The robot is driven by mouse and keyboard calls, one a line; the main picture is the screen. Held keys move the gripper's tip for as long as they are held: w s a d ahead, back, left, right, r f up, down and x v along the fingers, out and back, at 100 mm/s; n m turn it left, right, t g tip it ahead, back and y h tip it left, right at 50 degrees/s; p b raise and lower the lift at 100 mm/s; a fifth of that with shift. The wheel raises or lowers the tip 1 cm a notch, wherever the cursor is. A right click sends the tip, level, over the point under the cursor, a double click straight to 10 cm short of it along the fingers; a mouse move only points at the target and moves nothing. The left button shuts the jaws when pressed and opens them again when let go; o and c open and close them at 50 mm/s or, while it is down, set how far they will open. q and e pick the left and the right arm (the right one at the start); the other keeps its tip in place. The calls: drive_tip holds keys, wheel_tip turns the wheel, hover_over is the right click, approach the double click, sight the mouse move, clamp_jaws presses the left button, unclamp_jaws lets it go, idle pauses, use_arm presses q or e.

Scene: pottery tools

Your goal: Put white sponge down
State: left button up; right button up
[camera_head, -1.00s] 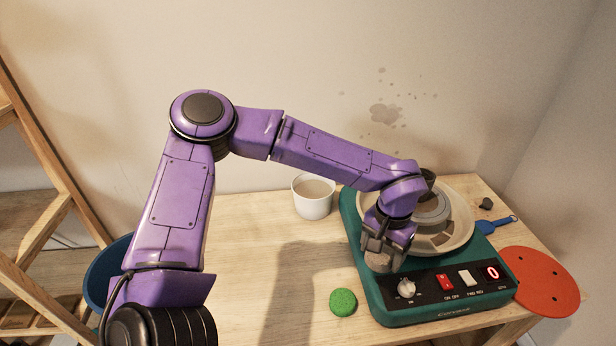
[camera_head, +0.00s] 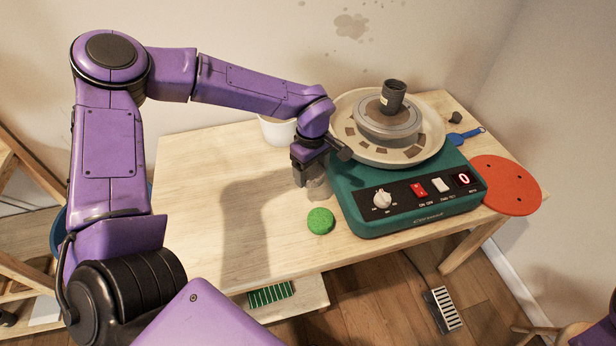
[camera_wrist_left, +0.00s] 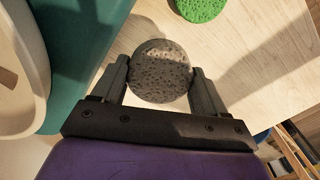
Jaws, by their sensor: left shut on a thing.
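The white sponge, a round, porous disc that looks greyish, sits between the fingers of my left gripper in the left wrist view (camera_wrist_left: 162,72). My left gripper (camera_head: 308,176) is shut on it, with one finger at each side (camera_wrist_left: 160,85). In the head view the sponge (camera_head: 319,187) is partly hidden by the gripper, at the left side of the green pottery wheel. It is low over the wooden table (camera_head: 215,165); I cannot tell if it touches. My right gripper is not in view.
A green round sponge (camera_head: 320,221) lies on the table just in front of my left gripper. The pottery wheel (camera_head: 400,205) bears a dark cup (camera_head: 393,95). A white mug (camera_head: 276,131) stands behind my arm. A red disc (camera_head: 505,186) lies at right. The table's left part is clear.

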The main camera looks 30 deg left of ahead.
sight(307, 172)
use_arm(q)
drive_tip(key=w+a+f, duration=0.2)
drive_tip(key=f, duration=0.1)
drive_tip(key=a+f, duration=0.1)
drive_tip(key=f, duration=0.1)
drive_tip(key=shift+w+f, duration=0.25)
drive_tip(key=shift+w, duration=0.15)
drive_tip(key=shift+f, duration=1.65)
drive_tip(key=o, duration=0.5)
wheel_tip(307, 172, up, 12)
drive_tip(key=shift+r, duration=0.2)
drive_tip(key=shift+r, duration=0.1)
